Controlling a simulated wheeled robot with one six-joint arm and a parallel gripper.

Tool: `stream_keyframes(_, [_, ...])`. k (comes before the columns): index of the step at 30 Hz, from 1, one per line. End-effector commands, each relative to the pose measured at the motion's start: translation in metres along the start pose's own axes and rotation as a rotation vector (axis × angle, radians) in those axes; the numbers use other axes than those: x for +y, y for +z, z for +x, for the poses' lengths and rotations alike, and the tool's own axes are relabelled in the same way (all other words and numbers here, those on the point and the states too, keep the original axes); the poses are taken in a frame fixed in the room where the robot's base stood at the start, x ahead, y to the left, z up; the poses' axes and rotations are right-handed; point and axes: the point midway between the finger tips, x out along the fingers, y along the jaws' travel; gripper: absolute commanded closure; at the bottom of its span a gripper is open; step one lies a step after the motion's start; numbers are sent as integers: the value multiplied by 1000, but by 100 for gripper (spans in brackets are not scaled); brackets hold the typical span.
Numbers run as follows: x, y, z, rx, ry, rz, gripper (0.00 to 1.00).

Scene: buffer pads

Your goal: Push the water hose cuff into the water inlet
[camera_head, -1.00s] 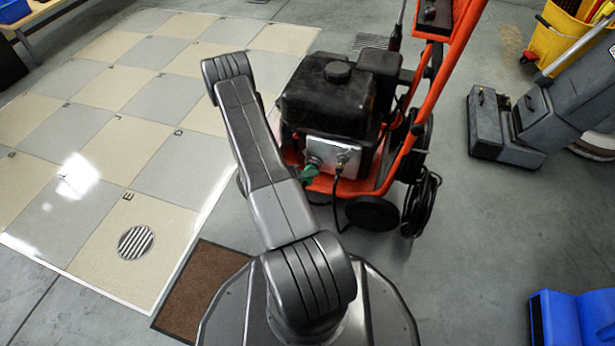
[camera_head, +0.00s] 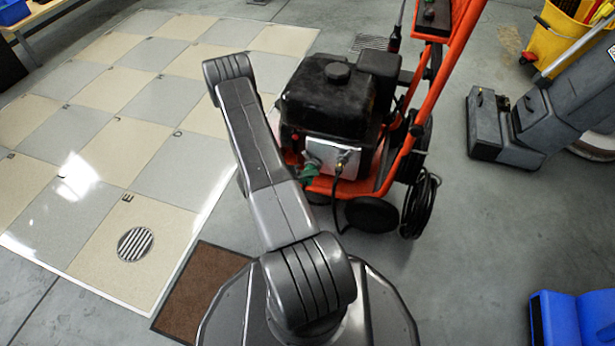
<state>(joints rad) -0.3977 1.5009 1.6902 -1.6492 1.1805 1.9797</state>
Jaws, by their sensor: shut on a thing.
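The orange pressure washer (camera_head: 375,187) with a black engine and tank stands at upper centre. A silver panel (camera_head: 328,152) faces me on its low front. A small green fitting (camera_head: 308,172) sits at the panel's lower left, just right of my arm; it may be the water hose cuff. I cannot tell whether it is seated in the inlet, and the inlet itself is not clearly seen. My arm reaches forward over the left side of the washer. My gripper is hidden behind the arm links.
A black hose hangs from the panel, and a coiled black cable (camera_head: 420,205) hangs beside the wheel. A brown mat (camera_head: 205,290) and checkered tiles lie left. A grey floor machine (camera_head: 510,125), yellow bucket (camera_head: 560,35) and blue bin (camera_head: 570,318) stand right. The floor between is clear.

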Motion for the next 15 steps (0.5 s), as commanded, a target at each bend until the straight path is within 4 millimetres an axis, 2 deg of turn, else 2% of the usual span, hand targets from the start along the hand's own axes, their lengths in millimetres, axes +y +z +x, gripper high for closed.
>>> stream_keyframes(15, [0,-4,3,0,0,0,100])
